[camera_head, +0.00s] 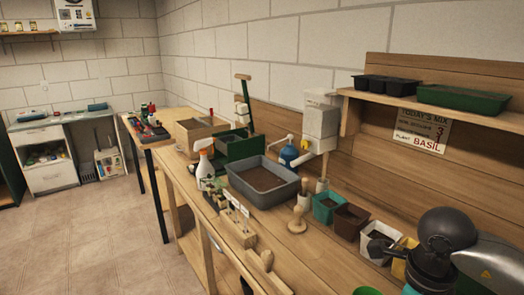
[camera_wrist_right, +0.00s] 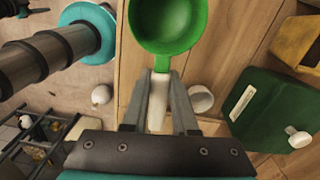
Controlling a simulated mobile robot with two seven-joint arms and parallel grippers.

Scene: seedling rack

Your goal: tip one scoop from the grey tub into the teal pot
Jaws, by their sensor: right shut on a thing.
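The grey tub (camera_head: 288,190) stands on the bench in the head view, with dark soil inside. The teal pot (camera_head: 325,209) stands to its right, upright, with dark contents. My right gripper (camera_wrist_right: 162,82) is shut on the pale handle of a green scoop (camera_wrist_right: 168,42) in the right wrist view. The visible part of the scoop bowl looks empty; its top is cut off by the frame. A green edge at the bottom of the head view may be the scoop (camera_head: 367,291), right of and nearer than the tub. My left gripper is not in view.
A brown pot (camera_head: 350,221), a white pot (camera_head: 375,245) and a yellow pot (camera_head: 399,268) line up right of the teal pot. A wooden tamper (camera_head: 297,222) stands before it.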

